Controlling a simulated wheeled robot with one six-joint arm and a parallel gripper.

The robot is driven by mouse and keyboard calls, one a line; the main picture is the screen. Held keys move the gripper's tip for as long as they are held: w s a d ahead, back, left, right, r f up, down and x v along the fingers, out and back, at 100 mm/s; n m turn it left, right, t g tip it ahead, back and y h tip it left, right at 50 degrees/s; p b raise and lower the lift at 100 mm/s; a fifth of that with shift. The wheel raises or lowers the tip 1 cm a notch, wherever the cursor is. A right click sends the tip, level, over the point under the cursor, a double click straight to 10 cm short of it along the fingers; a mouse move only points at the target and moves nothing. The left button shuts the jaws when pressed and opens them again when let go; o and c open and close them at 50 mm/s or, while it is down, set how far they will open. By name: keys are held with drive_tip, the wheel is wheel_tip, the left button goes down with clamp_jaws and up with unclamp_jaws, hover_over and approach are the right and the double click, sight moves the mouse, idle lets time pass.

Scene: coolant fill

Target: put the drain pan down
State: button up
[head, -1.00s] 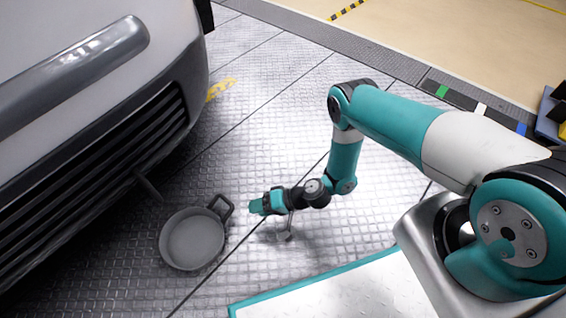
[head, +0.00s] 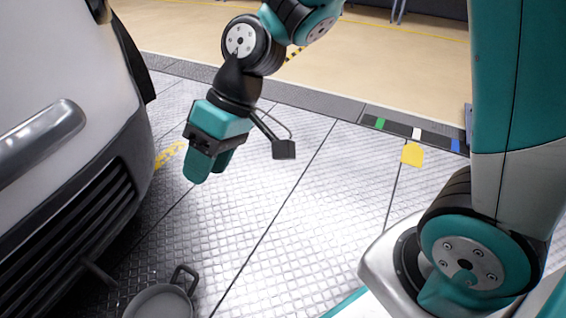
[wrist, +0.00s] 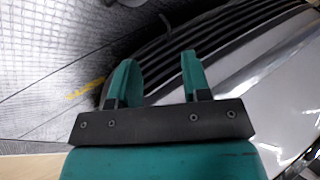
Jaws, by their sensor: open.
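My gripper (head: 207,176) is raised well above the floor, up and away from the pan, near the car's front corner. In the wrist view my gripper (wrist: 158,75) shows two teal fingers apart with nothing between them. A small dark rounded shape at the top of the wrist view may be the pan; I cannot tell.
The car's front (head: 80,170) with its grille fills the left side. A grey hose or spout (head: 100,271) sticks out below the grille. Yellow floor markings (head: 170,155) lie near the car. The textured floor in the middle is clear.

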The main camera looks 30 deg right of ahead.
drive_tip(key=s+d+r+h, duration=0.1)
drive_tip(key=s+d+r, duration=0.2)
drive_tip(key=s, duration=0.3)
drive_tip(key=s+d+r+h, duration=0.1)
drive_tip(key=s+d+r, duration=0.1)
drive_tip(key=s, duration=0.3)
drive_tip(key=shift+s+d+r+t, duration=0.35)
drive_tip(key=shift+d+r+t, duration=0.05)
drive_tip(key=shift+d, duration=0.2)
